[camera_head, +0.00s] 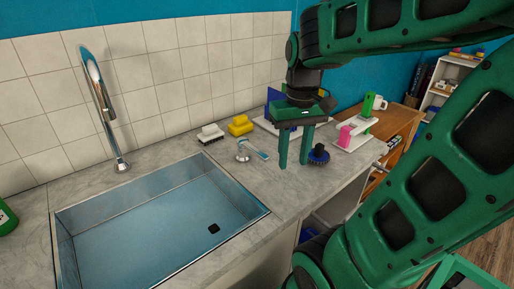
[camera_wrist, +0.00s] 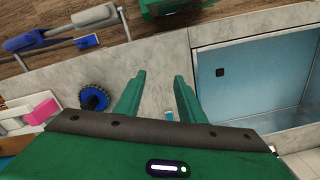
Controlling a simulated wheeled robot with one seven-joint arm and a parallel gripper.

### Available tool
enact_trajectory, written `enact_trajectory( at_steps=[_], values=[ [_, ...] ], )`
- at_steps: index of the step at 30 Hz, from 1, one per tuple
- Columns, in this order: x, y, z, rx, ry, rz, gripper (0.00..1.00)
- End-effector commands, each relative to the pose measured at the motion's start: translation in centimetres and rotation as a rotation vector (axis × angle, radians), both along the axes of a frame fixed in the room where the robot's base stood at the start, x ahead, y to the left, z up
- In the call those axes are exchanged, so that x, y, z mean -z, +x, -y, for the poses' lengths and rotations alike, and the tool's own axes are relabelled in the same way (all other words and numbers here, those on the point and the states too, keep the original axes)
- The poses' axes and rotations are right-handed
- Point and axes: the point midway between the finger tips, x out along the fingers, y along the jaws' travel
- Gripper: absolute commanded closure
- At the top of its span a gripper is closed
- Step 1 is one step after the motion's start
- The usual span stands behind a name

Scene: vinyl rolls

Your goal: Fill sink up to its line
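The metal sink (camera_head: 90,219) is set into the grey counter, with a bluish bottom and a dark square drain (camera_head: 213,229); it also shows at the right of the wrist view (camera_wrist: 250,85). I cannot tell whether it holds water, and I see no clear fill line. A chrome faucet (camera_head: 105,105) stands behind its left part. A small chrome lever handle (camera_head: 254,150) stands on the counter right of the sink. My gripper (camera_head: 294,164) is open and empty, pointing down right of the handle. In the wrist view its fingers (camera_wrist: 160,77) are apart; a small shiny bit, perhaps the handle, shows between them.
A round blue brush (camera_head: 318,156) is just right of my fingers. A white brush (camera_head: 210,133) and yellow sponge (camera_head: 240,125) lie behind the handle. A rack with a white mug (camera_head: 379,103) and a pink item (camera_head: 346,135) stands farther right. A green bottle (camera_head: 5,217) is at the left edge.

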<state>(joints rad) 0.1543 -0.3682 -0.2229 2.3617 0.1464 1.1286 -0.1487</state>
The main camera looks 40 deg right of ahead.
Motion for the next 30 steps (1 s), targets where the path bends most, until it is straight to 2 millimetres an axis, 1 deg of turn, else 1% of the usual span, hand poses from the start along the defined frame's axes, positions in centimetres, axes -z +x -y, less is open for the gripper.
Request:
enact_trajectory(
  at_steps=[1,3,6,9,10,12,14,17,20,24,30],
  values=[
    [-1.3,2.5,0.2,-0.06,-0.002,0.0,0.64],
    [-2.7,5.5,0.3,-0.145,-0.003,0.002,0.64],
    [-4.4,9.1,0.2,-0.249,-0.006,0.002,0.64],
    [-5.4,11.6,0.1,-0.323,-0.01,0.003,0.64],
    [-5.6,12.2,0.0,-0.34,-0.01,0.003,0.64],
    [-5.9,13.0,-0.1,-0.365,-0.012,0.002,0.64],
    [-5.8,13.3,-0.2,-0.377,-0.012,0.0,0.64],
    [-5.0,13.4,-0.2,-0.382,-0.012,0.0,0.64],
    [-3.5,13.4,-0.3,-0.382,-0.011,0.0,0.64],
    [-0.9,13.3,-0.4,-0.381,-0.011,-0.002,0.64],
    [2.3,13.3,-0.4,-0.382,-0.011,-0.001,0.64]
  ],
)
